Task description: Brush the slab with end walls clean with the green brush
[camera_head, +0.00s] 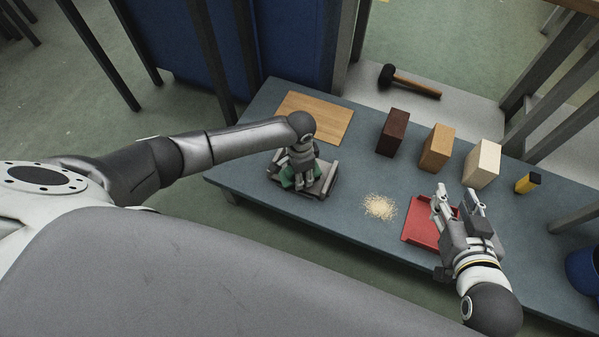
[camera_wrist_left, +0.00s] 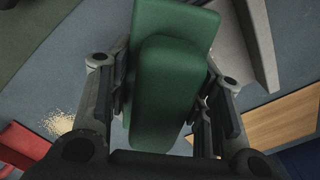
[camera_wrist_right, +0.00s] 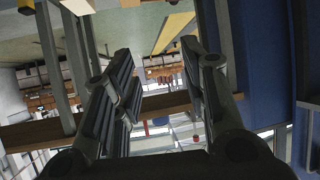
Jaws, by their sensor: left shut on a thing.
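The green brush (camera_wrist_left: 168,85) fills the middle of the left wrist view, between the fingers of my left gripper (camera_wrist_left: 165,110). My left gripper (camera_head: 300,180) is shut on it, pointing down over the slab in the head view. The green brush (camera_head: 287,178) shows only in part there. The grey slab with end walls (camera_head: 331,178) lies beneath, partly hidden by the gripper; one end wall (camera_wrist_left: 255,45) shows in the left wrist view. I cannot tell whether the brush touches the slab. My right gripper (camera_head: 458,200) is open and empty above the red dustpan-like tray (camera_head: 422,233).
A pile of pale crumbs (camera_head: 380,207) lies mid-table. A wooden board (camera_head: 316,118) lies at the back left. Dark (camera_head: 392,132), tan (camera_head: 437,147) and cream (camera_head: 482,164) blocks stand at the back. A yellow-and-black item (camera_head: 528,183) stands right; a mallet (camera_head: 408,81) lies beyond the table.

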